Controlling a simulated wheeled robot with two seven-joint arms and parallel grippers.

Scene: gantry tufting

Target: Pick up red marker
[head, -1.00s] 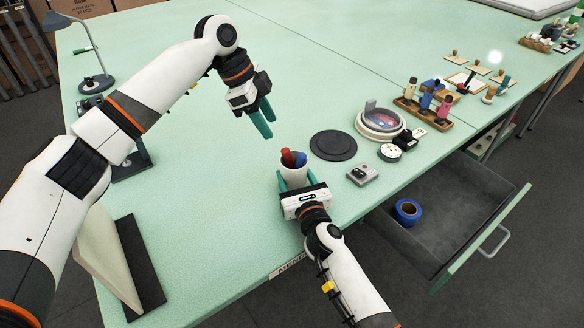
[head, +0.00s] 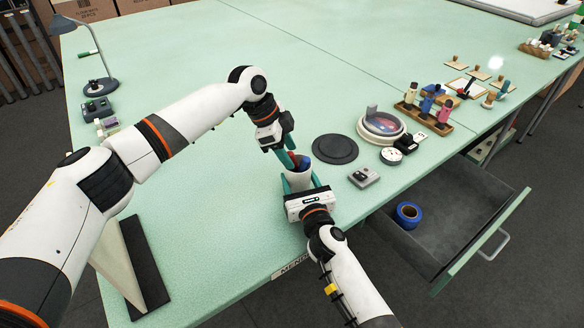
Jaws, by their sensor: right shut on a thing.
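A white cup (head: 298,182) stands on the green table near its front edge, holding a red marker (head: 296,160) and a blue one (head: 305,161). My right gripper (head: 299,186) is shut on the cup, with its teal fingers at the cup's sides. My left gripper (head: 290,158) reaches down from above to the cup's mouth. Its teal fingers look apart, at the upper end of the red marker. The fingers partly hide the marker, so I cannot tell whether they touch it. The markers' lower parts are hidden inside the cup.
A dark round disc (head: 335,149) and a small grey device (head: 364,177) lie to the right of the cup. An open drawer (head: 450,215) holds a roll of blue tape (head: 408,213). A desk lamp (head: 98,86) stands at the left. The table's middle is clear.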

